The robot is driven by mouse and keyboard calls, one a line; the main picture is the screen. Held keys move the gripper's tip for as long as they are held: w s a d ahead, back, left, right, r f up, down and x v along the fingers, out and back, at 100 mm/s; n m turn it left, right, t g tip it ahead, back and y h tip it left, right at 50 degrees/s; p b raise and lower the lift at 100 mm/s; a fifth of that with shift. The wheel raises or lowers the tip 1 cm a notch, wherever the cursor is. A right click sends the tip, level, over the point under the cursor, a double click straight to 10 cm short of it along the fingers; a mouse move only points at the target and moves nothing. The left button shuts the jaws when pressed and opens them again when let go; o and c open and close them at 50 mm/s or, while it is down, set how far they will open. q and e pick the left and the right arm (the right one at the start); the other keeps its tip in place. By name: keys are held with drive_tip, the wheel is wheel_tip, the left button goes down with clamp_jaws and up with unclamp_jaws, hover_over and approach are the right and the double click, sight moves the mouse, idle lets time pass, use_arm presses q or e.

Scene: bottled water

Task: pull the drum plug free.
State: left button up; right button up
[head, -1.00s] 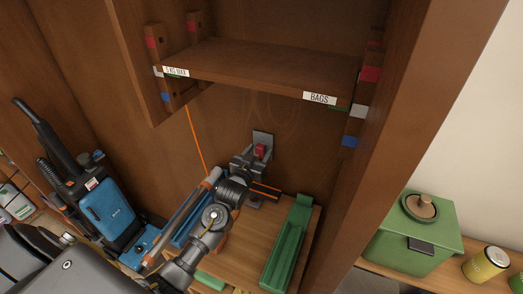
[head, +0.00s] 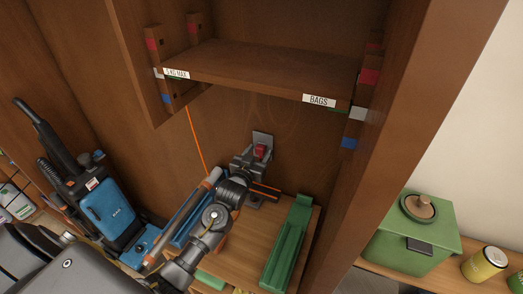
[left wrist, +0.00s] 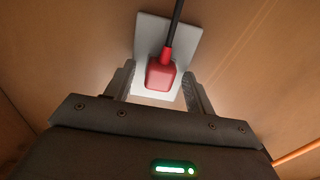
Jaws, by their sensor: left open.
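The drum plug (left wrist: 161,75) is red with a black cable and sits against a pale wall plate (left wrist: 152,35) in the left wrist view. In the head view the plug (head: 261,150) shows as a small red block on the grey plate (head: 262,137) on the cabinet's back wall. My left gripper (left wrist: 158,92) is open, with one finger on each side of the plug. The fingers look apart from the plug, with a gap on both sides. The same gripper (head: 255,160) partly hides the plug's lower part in the head view. My right gripper is not in view.
A shelf (head: 262,72) labelled BAGS is above the plug. A green tray (head: 289,242) lies on the wooden surface below, right of my arm. An orange cord (head: 196,142) hangs at left. A blue vacuum cleaner (head: 112,213) stands further left; a green box (head: 411,240) is at right.

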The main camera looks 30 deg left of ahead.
sight(259, 152)
use_arm(q)
drive_tip(key=shift+c, duration=0.2)
clamp_jaws()
idle(0.3)
drive_tip(key=shift+s, duration=0.15)
drive_tip(key=shift+s+p, duration=0.1)
drive_tip(key=shift+p, duration=0.25)
drive_tip(key=shift+s+d+p, duration=0.1)
drive_tip(key=shift+s+p, duration=0.85)
drive_tip(key=shift+s, duration=0.85)
drive_tip(key=shift+s+p, duration=0.5)
drive_tip(key=shift+s, duration=0.45)
drive_tip(key=shift+d, duration=0.1)
